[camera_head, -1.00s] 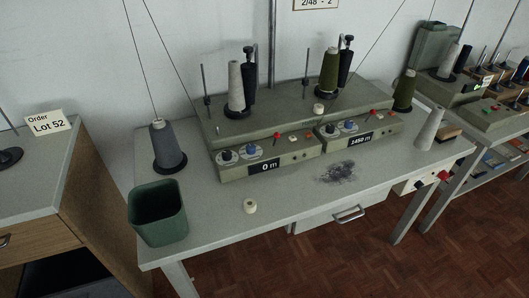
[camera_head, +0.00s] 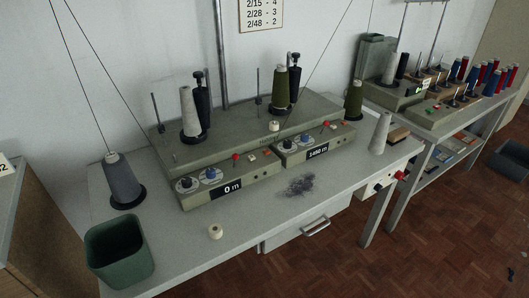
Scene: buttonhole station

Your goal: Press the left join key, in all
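The grey winding machine (camera_head: 240,125) stands on the table with two front units side by side. The left unit (camera_head: 228,190) has a counter display (camera_head: 228,189) reading 0 m, a red-topped lever (camera_head: 235,157), dark and blue dials and small round buttons (camera_head: 259,167) at its right end. The right unit (camera_head: 315,152) has a similar layout, and its counter (camera_head: 317,151) seems to read 1480 m. Which small control is the left join key I cannot tell; no lettering on them is legible. Neither of my grippers is in view.
A green bin (camera_head: 119,251) stands at the table's front left, near a grey cone (camera_head: 122,178). A small cream spool (camera_head: 215,232) and dark fluff (camera_head: 299,185) lie on the tabletop. A white cone (camera_head: 380,134) stands right. Another bench (camera_head: 436,127) holds spools.

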